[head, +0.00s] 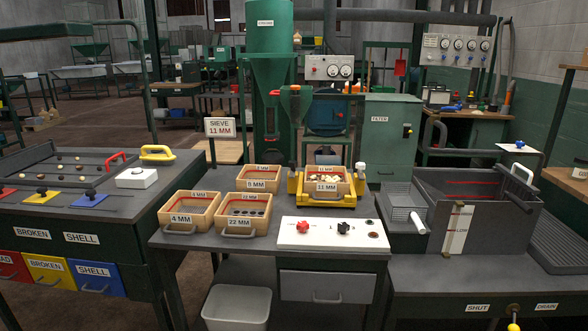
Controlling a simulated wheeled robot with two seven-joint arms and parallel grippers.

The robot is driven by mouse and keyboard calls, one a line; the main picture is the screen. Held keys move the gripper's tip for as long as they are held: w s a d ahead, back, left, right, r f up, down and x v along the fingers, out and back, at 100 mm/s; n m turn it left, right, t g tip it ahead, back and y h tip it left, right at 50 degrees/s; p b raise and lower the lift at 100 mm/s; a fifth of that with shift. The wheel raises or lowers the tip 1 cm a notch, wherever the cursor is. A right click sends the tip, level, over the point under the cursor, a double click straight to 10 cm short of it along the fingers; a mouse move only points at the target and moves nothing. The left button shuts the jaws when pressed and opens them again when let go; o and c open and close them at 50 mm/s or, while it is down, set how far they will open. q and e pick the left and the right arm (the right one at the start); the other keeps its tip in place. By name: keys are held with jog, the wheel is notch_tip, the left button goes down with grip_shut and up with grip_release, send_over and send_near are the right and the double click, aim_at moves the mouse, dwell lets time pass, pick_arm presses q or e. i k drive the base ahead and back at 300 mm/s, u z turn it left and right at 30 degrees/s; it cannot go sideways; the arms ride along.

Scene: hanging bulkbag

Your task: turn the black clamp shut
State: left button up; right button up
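A yellow shaker frame (299,197) stands at the back of the middle bench and holds a wooden sieve box (327,188) labelled 11 MM with pale pieces in it. A dark upright piece (293,168) stands at the frame's left side, and a white-topped piece (360,168) at its right side. A white panel (322,240) in front carries a red knob (303,227) and a small black handle (343,228). I cannot tell which black part is the clamp or how far it is turned. Neither of my grippers is in view.
Wooden sieve boxes labelled 4 MM (181,219) and 22 MM (239,221) stand left of the white panel. A green hopper (270,75) rises behind. A grey tank (490,205) is at right. A white bin (236,307) is below the bench.

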aim_at(292, 164)
jog(key=u, duration=2.4)
jog(key=i, duration=3.9)
jog(key=z, duration=4.9)
jog(key=i, duration=1.65)
jog(key=z, duration=0.05)
